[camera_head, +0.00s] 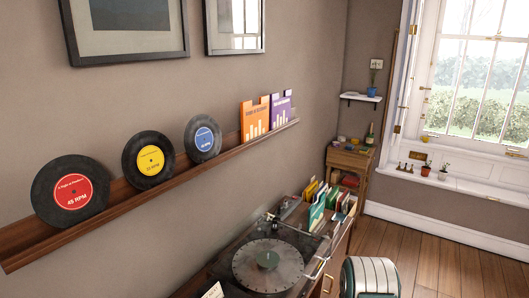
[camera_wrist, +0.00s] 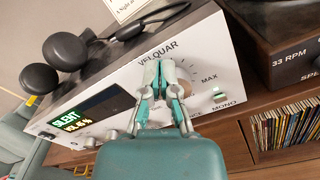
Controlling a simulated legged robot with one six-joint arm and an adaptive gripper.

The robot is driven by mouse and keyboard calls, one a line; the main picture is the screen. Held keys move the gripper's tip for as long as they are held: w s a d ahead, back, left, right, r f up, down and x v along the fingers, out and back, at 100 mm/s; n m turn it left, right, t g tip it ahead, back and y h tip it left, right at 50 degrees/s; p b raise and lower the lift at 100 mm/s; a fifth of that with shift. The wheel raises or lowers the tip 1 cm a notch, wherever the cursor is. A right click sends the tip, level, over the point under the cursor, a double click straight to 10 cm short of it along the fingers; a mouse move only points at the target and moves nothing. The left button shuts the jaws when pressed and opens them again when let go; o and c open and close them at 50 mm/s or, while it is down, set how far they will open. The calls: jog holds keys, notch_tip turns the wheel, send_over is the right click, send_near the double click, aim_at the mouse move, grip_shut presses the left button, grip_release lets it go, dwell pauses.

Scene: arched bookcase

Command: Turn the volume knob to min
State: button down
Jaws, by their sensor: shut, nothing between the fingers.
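In the wrist view a silver VELQUAR amplifier (camera_wrist: 125,88) lies tilted across the picture. Its lit display (camera_wrist: 76,122) reads SILENT and a volume that looks like 45 %. My gripper (camera_wrist: 159,66) is shut in front of the panel, its grey and teal fingers over the dial area. Tick marks and the MAX label (camera_wrist: 208,78) show to the right of the fingers. The volume knob is mostly or wholly hidden behind the fingers, so I cannot tell its pointer's direction or whether the fingers touch it. The head view shows neither amplifier nor gripper.
Black headphones (camera_wrist: 66,52) rest on the amplifier. A small MONO button (camera_wrist: 219,95) is at its right. A turntable (camera_head: 268,264) stands on the cabinet below the record shelf (camera_head: 125,196). Records (camera_wrist: 285,125) fill a lower compartment. Wooden floor (camera_head: 440,250) is open at right.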

jog(key=v, duration=0.6)
jog(key=shift+r, duration=0.3)
jog(key=shift+d, duration=0.1)
jog(key=w+a+n, duration=0.4)
jog(key=n, duration=0.2)
jog(key=shift+a+f, duration=0.3)
jog(key=shift+f, duration=0.05)
dwell(0.6)
jog(key=shift+f, duration=0.15)
dwell(0.6)
jog(key=shift+s+a, duration=0.45)
jog(key=shift+s, duration=0.1)
jog(key=shift+s+a, duration=0.2)
jog(key=shift+s, duration=0.2)
dwell(0.6)
